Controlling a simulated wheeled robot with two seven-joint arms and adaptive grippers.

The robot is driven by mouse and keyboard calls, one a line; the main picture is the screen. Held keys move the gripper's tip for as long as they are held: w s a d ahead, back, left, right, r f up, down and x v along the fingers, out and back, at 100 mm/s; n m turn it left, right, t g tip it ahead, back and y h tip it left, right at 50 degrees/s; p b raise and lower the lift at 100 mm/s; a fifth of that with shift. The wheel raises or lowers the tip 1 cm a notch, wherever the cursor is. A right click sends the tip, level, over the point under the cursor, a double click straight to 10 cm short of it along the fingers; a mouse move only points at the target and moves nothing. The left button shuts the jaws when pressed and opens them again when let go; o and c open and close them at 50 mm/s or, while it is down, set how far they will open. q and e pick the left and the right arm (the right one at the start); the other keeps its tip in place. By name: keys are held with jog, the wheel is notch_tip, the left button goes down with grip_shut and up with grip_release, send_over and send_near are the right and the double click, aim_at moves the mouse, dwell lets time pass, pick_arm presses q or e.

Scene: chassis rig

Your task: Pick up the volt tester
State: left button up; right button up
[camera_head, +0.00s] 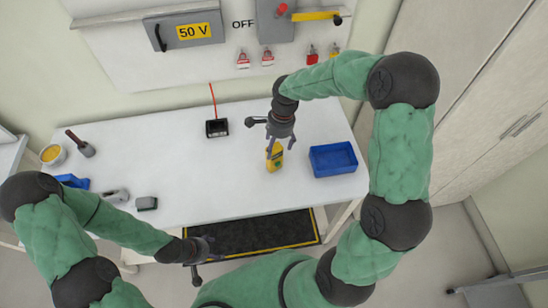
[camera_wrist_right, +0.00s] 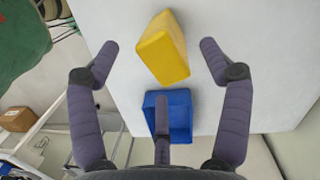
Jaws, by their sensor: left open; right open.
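The volt tester, a yellow block-shaped device with a dark display (camera_head: 274,158), stands on the white table in the head view. In the right wrist view it shows as a plain yellow body (camera_wrist_right: 163,48) beyond the fingers. My right gripper (camera_head: 279,141) is open just above the tester in the head view. In the right wrist view its fingers (camera_wrist_right: 155,70) are spread to either side of the tester, with no visible contact. My left gripper (camera_head: 204,250) is open and empty, low in front of the table's front edge.
A blue bin (camera_head: 333,159) stands right of the tester. A small black device (camera_head: 216,128) with a red lead is to the left. A grey block (camera_head: 146,203), a blue object (camera_head: 73,181) and a yellow-topped tub (camera_head: 52,154) lie further left. The wall panel (camera_head: 184,30) is behind.

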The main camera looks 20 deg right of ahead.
aim_at(276, 155)
jog(key=shift+s+a+f+b, duration=0.1)
jog(key=shift+s+f+b, duration=0.1)
jog(key=shift+f, duration=1.2)
jog(key=shift+s+a+f+b, duration=0.1)
jog(key=shift+f+b, duration=0.1)
jog(key=shift+f, duration=1.2)
jog(key=shift+w, duration=0.1)
jog(key=c, duration=1.4)
